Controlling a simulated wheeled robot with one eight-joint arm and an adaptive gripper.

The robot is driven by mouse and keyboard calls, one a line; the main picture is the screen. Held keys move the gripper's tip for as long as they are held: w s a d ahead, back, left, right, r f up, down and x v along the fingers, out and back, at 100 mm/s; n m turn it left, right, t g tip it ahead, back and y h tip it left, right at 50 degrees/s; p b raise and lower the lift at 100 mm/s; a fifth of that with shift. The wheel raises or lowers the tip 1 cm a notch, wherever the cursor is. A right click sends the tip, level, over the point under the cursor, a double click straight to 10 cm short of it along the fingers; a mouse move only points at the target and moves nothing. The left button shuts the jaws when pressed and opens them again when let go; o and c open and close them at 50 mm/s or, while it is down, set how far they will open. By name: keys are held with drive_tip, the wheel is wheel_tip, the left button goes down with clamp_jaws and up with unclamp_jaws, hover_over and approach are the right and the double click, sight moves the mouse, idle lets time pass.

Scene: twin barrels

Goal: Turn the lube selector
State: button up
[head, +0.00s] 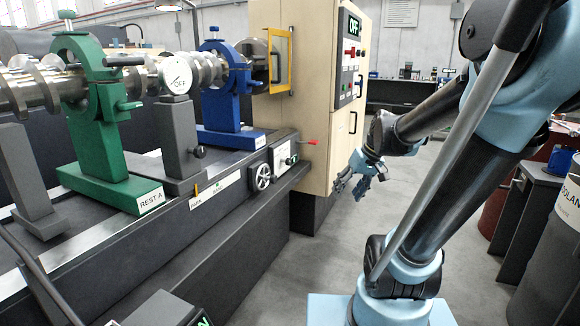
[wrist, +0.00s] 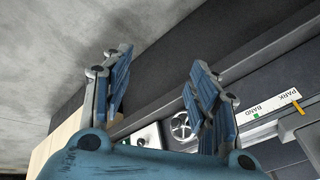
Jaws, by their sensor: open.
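No part is legibly marked as the lube selector, so I cannot tell which control it is. On the front of the machine bed are a spoked handwheel (head: 261,177), a white plate with a small dark control (head: 283,156) and a red-tipped lever (head: 307,142). My gripper (head: 358,181) is open and empty, in the air right of these controls and apart from them. In the wrist view my gripper's blue fingers (wrist: 160,82) are spread. The handwheel (wrist: 182,126) and part of the white plate (wrist: 148,134) show between and beyond them; the gripper's body hides some of that area.
A label strip (head: 213,192) with a yellow pointer (head: 195,191) lies left of the handwheel. Green rest (head: 100,150) and blue rest (head: 228,105) hold a shaft. A tall cabinet (head: 312,90) with an OFF display stands behind. Grey floor (head: 325,240) is clear beside the bed.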

drive_tip(key=w+a+r+n+t+y, duration=0.15)
drive_tip(key=w+a+y, duration=0.25)
drive_tip(key=w, duration=1.1)
drive_tip(key=w+a+n+y, duration=0.3)
drive_tip(key=w+a, duration=0.1)
drive_tip(key=w, duration=1.1)
drive_tip(key=n+t+y, duration=0.2)
drive_tip(key=n+y, duration=0.2)
drive_tip(key=y, duration=0.2)
approach(289, 163)
drive_tip(key=x, duration=0.3)
drive_tip(key=w+x, duration=0.1)
drive_tip(key=x, duration=0.6)
drive_tip(key=shift+w+f, duration=0.25)
drive_tip(key=shift+w, duration=0.25)
drive_tip(key=c, duration=1.1)
